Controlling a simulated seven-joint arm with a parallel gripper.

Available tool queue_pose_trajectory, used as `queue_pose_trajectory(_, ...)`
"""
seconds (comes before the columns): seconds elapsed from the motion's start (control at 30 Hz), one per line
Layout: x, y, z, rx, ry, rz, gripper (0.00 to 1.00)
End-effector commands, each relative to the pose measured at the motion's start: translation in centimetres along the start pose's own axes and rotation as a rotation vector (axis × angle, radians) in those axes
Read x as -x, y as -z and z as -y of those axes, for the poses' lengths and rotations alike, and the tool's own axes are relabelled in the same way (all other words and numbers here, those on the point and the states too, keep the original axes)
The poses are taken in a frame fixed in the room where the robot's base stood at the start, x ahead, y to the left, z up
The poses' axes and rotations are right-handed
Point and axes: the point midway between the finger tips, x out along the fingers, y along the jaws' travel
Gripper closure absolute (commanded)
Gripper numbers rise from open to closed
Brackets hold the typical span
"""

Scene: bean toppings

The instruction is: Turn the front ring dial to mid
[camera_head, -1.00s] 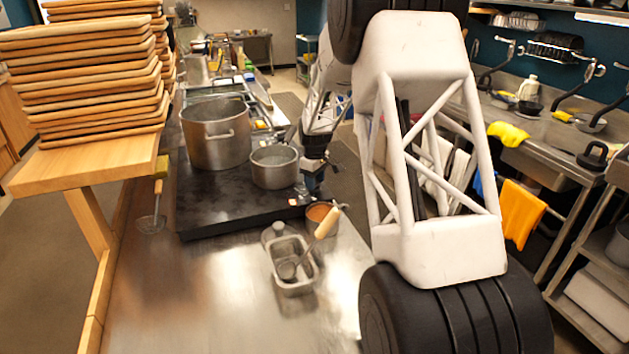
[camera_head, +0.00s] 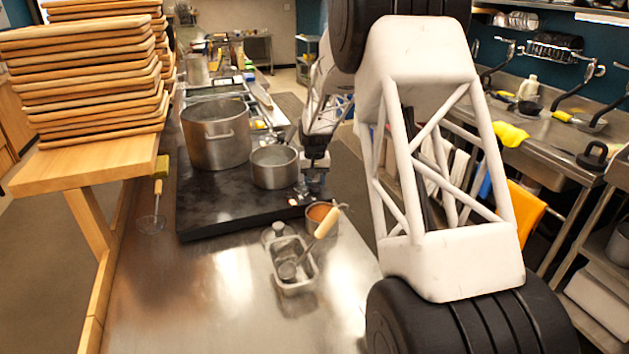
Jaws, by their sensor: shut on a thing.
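The black cooktop (camera_head: 222,215) lies on the steel counter, with its dials along its right edge. My gripper (camera_head: 312,184) points down at this edge, just right of the saucepan. It is shut on what appears to be the front ring dial. The fingers hide most of the dial, so its setting cannot be read. Small red and white spots (camera_head: 294,201) show on the edge beside the fingers. The grey saucepan (camera_head: 275,170) and a large steel pot (camera_head: 216,140) stand on the cooktop.
A small pot of orange-brown food (camera_head: 321,214) stands close in front of my gripper. A metal container (camera_head: 296,276) with a wooden-handled ladle (camera_head: 327,224) is nearer. Stacked wooden trays (camera_head: 95,90) are at left.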

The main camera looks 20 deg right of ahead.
Motion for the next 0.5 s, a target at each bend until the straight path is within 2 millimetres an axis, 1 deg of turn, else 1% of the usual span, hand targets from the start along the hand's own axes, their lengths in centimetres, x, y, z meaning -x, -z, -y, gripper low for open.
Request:
queue_pose_trajectory(0.2, 0.05, -0.07, -0.04, -0.096, 0.000, 0.001, 0.79)
queue_pose_trajectory(0.5, 0.07, -0.06, -0.03, -0.132, 0.000, 0.001, 0.79)
